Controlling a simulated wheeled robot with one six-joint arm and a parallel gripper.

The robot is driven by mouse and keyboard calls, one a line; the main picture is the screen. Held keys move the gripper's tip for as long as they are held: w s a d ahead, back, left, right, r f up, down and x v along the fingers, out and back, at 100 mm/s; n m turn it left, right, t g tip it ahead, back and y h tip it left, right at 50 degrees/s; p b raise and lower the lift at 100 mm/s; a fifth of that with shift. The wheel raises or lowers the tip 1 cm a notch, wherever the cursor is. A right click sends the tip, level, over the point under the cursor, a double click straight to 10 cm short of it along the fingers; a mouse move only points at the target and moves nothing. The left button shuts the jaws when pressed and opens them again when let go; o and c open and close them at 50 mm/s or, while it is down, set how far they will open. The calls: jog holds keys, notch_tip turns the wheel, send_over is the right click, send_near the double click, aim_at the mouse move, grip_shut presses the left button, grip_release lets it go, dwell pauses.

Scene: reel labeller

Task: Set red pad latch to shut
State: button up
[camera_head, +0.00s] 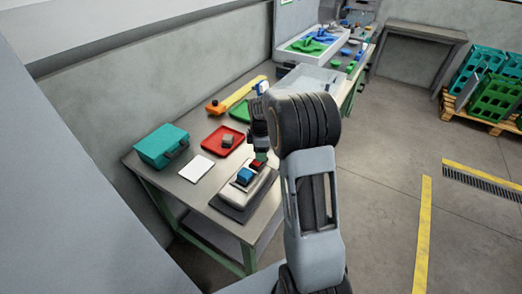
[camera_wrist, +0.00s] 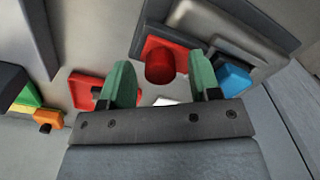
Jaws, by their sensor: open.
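The red pad latch (camera_head: 257,164) is on a light grey device (camera_head: 262,183) near the front edge of the bench, beside a blue block (camera_head: 244,176). In the wrist view the latch shows as a red plate with a rounded red knob (camera_wrist: 160,66); the blue block (camera_wrist: 235,78) is to its right. My gripper (camera_head: 261,154) is just above the red part in the head view. In the wrist view my gripper (camera_wrist: 162,82) has its two green fingers apart, one on each side of the knob's line of sight. Contact and the latch's setting cannot be told.
A red tray (camera_head: 210,142) with a small brown block (camera_head: 227,140), a white card (camera_head: 196,169) and a teal case (camera_head: 161,146) lie to the left on the bench. An orange and yellow piece (camera_head: 236,95) and a white tray of parts (camera_head: 300,50) are farther back.

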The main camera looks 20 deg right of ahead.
aim_at(255, 163)
jog(key=shift+c, duration=0.2)
grip_shut()
jog(key=shift+s+a, duration=0.5)
jog(key=shift+a, duration=0.3)
jog(key=shift+s+a, duration=0.5)
jog(key=shift+a, duration=0.3)
jog(key=shift+c, duration=0.8)
grip_release()
jog(key=shift+s+a, duration=0.1)
jog(key=shift+a, duration=0.1)
jog(key=shift+o, duration=1)
jog(key=shift+d, duration=0.2)
jog(key=shift+r, duration=0.15)
